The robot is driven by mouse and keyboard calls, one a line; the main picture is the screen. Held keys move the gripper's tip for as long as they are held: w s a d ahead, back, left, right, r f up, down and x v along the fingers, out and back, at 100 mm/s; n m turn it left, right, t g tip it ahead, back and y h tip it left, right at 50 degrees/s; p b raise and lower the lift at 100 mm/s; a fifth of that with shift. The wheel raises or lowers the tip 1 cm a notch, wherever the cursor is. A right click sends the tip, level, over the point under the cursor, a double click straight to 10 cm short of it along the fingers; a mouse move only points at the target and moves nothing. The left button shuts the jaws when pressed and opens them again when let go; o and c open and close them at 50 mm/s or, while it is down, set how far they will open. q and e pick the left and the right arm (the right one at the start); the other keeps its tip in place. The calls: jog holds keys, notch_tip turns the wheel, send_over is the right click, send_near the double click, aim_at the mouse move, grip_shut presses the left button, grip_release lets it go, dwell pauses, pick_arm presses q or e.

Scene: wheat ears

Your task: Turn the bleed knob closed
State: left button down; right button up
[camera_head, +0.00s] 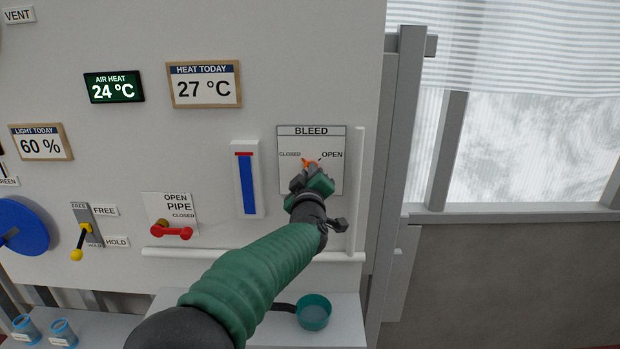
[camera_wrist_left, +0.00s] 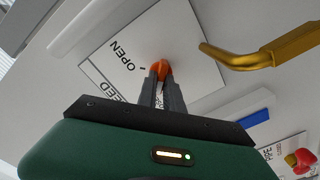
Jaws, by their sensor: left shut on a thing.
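The bleed knob is orange and sits on the white BLEED plate (camera_head: 334,138), between the words CLOSED and OPEN. In the head view only a bit of the bleed knob (camera_head: 309,162) shows past my gripper. My left gripper (camera_head: 312,172) reaches up to the plate and is shut on the knob. In the left wrist view the two fingers (camera_wrist_left: 162,80) close on the orange knob (camera_wrist_left: 160,68), with the word OPEN beside it. The knob's pointing direction is mostly hidden by the fingers. My right gripper is not in view.
A blue gauge (camera_head: 247,180) is left of the plate, and a white pipe (camera_head: 356,190) runs down its right side. A red pipe handle (camera_head: 172,231), a yellow lever (camera_head: 78,245) and a blue wheel (camera_head: 25,227) are further left.

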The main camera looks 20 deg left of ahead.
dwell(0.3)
pick_arm(q)
jog(key=c, duration=1.9)
grip_release()
jog(key=o, duration=0.4)
jog(key=shift+w+f, duration=0.15)
jog(key=b+v, duration=0.2)
jog(key=v, duration=1.4)
jog(key=shift+s+d, duration=0.1)
jog(key=shift+s, duration=0.3)
